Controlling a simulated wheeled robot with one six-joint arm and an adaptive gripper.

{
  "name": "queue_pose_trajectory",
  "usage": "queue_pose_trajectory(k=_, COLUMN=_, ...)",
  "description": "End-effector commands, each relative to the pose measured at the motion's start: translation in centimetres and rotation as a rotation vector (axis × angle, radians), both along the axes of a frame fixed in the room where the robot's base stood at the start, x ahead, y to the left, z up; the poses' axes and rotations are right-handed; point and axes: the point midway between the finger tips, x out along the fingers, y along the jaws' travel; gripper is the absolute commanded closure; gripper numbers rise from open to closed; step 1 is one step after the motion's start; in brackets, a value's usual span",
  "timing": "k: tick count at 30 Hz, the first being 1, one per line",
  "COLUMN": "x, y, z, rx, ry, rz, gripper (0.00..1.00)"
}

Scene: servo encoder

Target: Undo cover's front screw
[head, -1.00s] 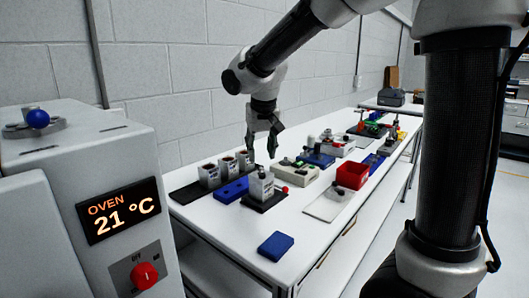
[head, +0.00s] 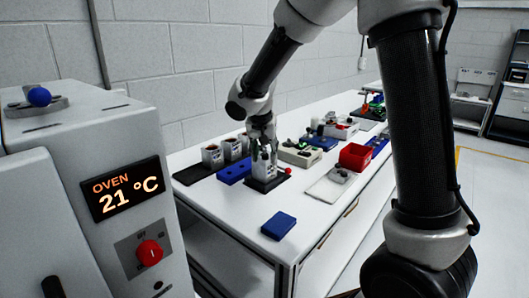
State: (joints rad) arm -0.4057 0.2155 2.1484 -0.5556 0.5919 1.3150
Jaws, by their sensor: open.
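A small pale grey block-shaped unit (head: 260,170) stands on a black base plate (head: 262,186) near the middle of the bench, with a red ball-shaped knob at its right. It may be the unit with the cover, but I cannot tell for sure. My gripper (head: 265,152) points down right at the top of this unit, with its fingers open. I cannot tell whether the fingers touch it. The cover's front screw is too small to make out, and the gripper partly hides the unit's top.
Several grey containers (head: 212,156) stand on a black mat at the left, beside a blue rack (head: 234,172). A beige box (head: 300,153), a red bin (head: 355,156) and a light tray (head: 330,188) lie to the right. A blue block (head: 278,225) lies in front. An oven (head: 125,190) stands at the left.

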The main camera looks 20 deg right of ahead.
Motion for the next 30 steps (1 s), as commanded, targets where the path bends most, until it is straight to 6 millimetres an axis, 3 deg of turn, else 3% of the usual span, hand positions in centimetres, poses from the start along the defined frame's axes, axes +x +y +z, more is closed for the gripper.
queue_pose_trajectory(k=5, x=0.0, y=0.0, z=-0.01, rx=0.0, ry=0.0, rz=0.0, gripper=0.59)
queue_pose_trajectory(k=12, x=-0.01, y=0.0, z=0.02, rx=0.0, ry=0.0, rz=0.0, gripper=0.99)
queue_pose_trajectory(k=20, x=-0.07, y=-0.1, z=0.04, rx=0.001, ry=0.001, rz=0.048, gripper=1.0)
queue_pose_trajectory(k=30, x=-0.11, y=-0.35, z=0.04, rx=0.002, ry=0.0, rz=0.357, gripper=1.0)
